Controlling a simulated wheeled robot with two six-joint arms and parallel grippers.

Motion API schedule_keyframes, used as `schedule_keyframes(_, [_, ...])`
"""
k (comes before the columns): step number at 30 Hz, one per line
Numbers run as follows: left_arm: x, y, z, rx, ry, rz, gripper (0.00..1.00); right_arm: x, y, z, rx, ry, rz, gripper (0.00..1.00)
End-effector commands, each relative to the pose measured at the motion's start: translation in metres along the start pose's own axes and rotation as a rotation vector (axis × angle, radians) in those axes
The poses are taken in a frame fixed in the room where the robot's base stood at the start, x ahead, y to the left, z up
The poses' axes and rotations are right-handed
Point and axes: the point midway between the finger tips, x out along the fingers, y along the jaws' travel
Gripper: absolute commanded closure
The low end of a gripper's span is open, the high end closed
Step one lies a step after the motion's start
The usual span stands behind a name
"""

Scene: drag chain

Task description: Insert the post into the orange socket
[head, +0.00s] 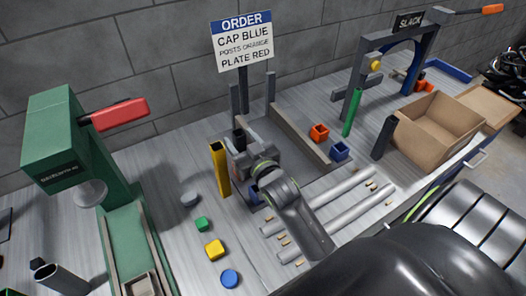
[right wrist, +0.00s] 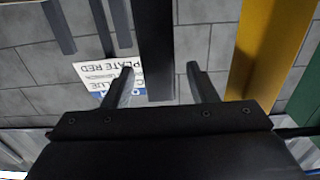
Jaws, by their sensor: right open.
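The orange socket (head: 319,133) is a small open-topped block on the table, right of centre in the head view. My right gripper (head: 246,158) is open, near the middle of the table. A dark upright post (head: 239,137) stands just beyond it; in the right wrist view the dark post (right wrist: 156,50) shows between the two open fingers, and I cannot tell how deep between them. A yellow post (head: 220,168) stands upright just left of the gripper. My arm hides part of the area under the gripper. My left gripper is out of view.
A blue socket (head: 339,151) stands beside the orange one. A green press (head: 75,150) is at left, a cardboard box (head: 435,130) at right. The order sign (head: 243,40) stands behind. Small coloured pieces and grey rods lie in front.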

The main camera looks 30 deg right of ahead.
Motion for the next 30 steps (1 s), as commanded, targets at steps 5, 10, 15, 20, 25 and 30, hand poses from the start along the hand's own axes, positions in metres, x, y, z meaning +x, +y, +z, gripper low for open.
schedule_keyframes(5, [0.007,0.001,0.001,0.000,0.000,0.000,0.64,-0.041,0.000,0.003,0.003,-0.002,0.002,0.48])
schedule_keyframes(10, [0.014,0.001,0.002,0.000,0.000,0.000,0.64,-0.076,0.000,0.004,0.002,-0.002,0.002,0.48])
schedule_keyframes(15, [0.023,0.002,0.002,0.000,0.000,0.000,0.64,-0.108,0.000,0.004,0.002,-0.002,0.002,0.48])
schedule_keyframes(20, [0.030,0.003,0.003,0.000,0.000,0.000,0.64,-0.130,0.000,0.003,0.001,0.000,0.001,0.48])
schedule_keyframes(25, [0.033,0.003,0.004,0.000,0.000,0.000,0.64,-0.141,0.000,0.001,0.001,0.002,0.000,0.48])
schedule_keyframes(30, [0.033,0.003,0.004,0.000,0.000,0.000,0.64,-0.143,0.000,0.000,-0.001,0.001,0.000,0.48])
